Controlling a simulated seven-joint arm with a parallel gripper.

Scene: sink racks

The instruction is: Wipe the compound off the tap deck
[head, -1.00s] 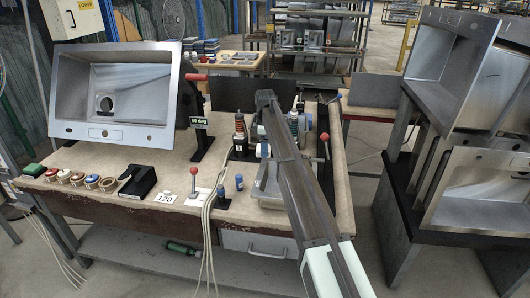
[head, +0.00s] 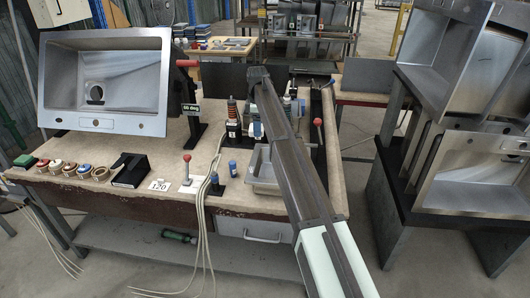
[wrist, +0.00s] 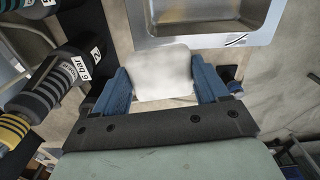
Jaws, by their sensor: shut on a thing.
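My gripper (wrist: 161,88) has blue fingers and is shut on a white pad (wrist: 163,72) with rounded corners. In the wrist view the pad lies at the near edge of a small steel sink (wrist: 200,43), over or against its flat deck; I cannot tell if it touches. A small dark streaked mark (wrist: 236,40) shows on the deck to the right of the pad; I cannot tell if it is compound. In the head view this sink (head: 262,180) sits on the bench, partly hidden by my arm, and the gripper is mostly hidden too.
Dark ringed tools (wrist: 50,75) stand close left of the gripper in the wrist view. A large tilted sink (head: 150,124) is on a stand at the bench's left. Stacked sinks are at right.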

